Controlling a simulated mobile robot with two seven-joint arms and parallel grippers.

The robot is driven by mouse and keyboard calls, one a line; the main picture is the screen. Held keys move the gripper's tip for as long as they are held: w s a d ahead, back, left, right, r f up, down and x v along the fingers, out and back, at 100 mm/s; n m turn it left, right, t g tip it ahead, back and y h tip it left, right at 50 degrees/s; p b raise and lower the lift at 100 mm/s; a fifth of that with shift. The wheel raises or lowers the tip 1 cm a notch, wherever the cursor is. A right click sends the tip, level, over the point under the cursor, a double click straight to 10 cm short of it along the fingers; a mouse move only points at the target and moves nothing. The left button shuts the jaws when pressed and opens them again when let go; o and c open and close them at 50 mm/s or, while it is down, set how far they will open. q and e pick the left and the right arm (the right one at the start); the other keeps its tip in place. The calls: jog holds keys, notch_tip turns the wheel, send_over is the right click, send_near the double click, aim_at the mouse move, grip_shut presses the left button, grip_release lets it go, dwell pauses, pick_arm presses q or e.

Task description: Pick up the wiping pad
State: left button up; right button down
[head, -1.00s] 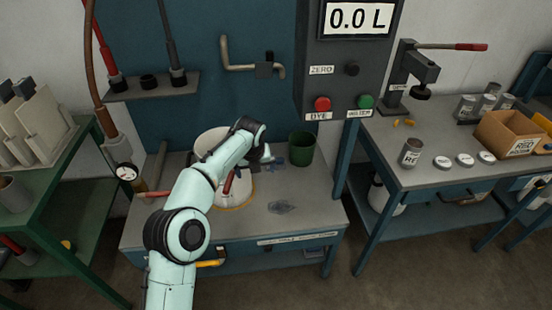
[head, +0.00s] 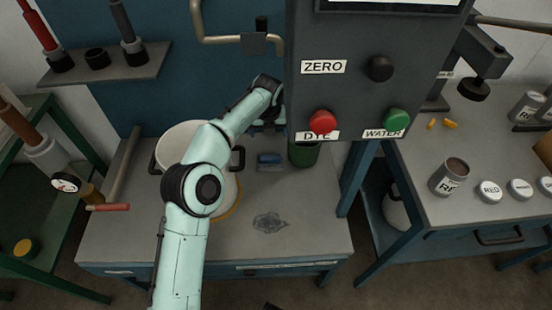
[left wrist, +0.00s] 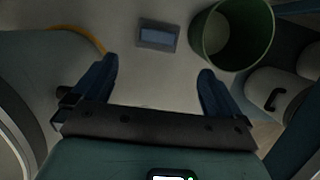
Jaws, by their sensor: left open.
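The wiping pad, a small blue block (head: 269,160), lies flat on the grey bench top (head: 310,225), just left of the green bin. In the left wrist view the pad (left wrist: 158,36) lies beyond the fingertips, roughly centred between them. My left gripper (left wrist: 158,68) is open with nothing between its two blue fingers. In the head view the left gripper (head: 268,126) hangs above and behind the pad, apart from it and partly hidden by its own wrist. My right gripper is in neither view.
The green bin (head: 303,153) stands close right of the pad, partly behind the dispenser box (head: 345,90). A white pot (head: 182,145) stands left, partly hidden by my arm. A grey smear (head: 269,222) marks the bench front. Bare bench surrounds the pad's near side.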

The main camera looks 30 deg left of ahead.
pick_arm(q)
jog(key=b, duration=0.3)
send_near(270, 157)
jog(key=b+x, duration=0.1)
jog(key=x, duration=0.1)
jog(key=shift+f, duration=0.35)
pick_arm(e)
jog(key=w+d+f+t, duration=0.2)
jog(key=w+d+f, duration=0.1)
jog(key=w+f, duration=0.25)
pick_arm(q)
jog(key=b+x, duration=0.2)
jog(key=x, duration=0.4)
jog(key=shift+f+b, duration=0.2)
jog(key=shift+b, duration=0.2)
jog(key=shift+r, duration=0.1)
jog(key=c, duration=0.9)
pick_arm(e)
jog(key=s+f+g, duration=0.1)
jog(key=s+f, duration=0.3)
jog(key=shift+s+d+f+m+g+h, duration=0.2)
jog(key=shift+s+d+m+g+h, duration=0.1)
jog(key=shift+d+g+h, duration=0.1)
pick_arm(q)
jog(key=shift+r, duration=0.1)
